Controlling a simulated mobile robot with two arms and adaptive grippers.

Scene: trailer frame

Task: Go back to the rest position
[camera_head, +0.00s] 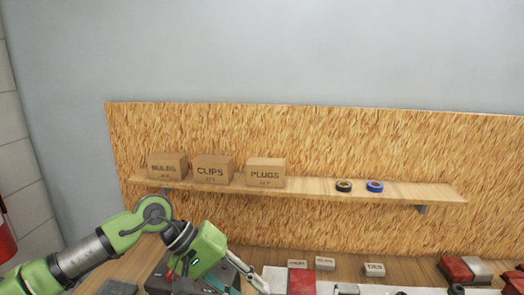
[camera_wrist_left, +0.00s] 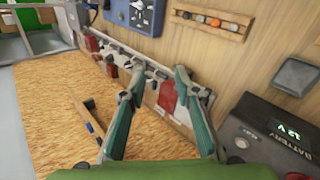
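My left arm comes in from the left in the head view, and its green gripper (camera_head: 240,284) points down and right at the bottom edge, low over the bench. In the left wrist view the two teal fingers of this gripper (camera_wrist_left: 158,82) stand apart. Nothing is held between them; a board with red and white blocks (camera_wrist_left: 168,95) shows behind. My right gripper is not in view.
A wall shelf (camera_head: 315,189) carries boxes marked BULBS (camera_head: 167,166), CLIPS (camera_head: 213,169) and PLUGS (camera_head: 265,172), plus black (camera_head: 343,186) and blue (camera_head: 375,186) tape rolls. A dark battery (camera_wrist_left: 270,135) stands right of the gripper. A hammer-like tool (camera_wrist_left: 92,118) lies left.

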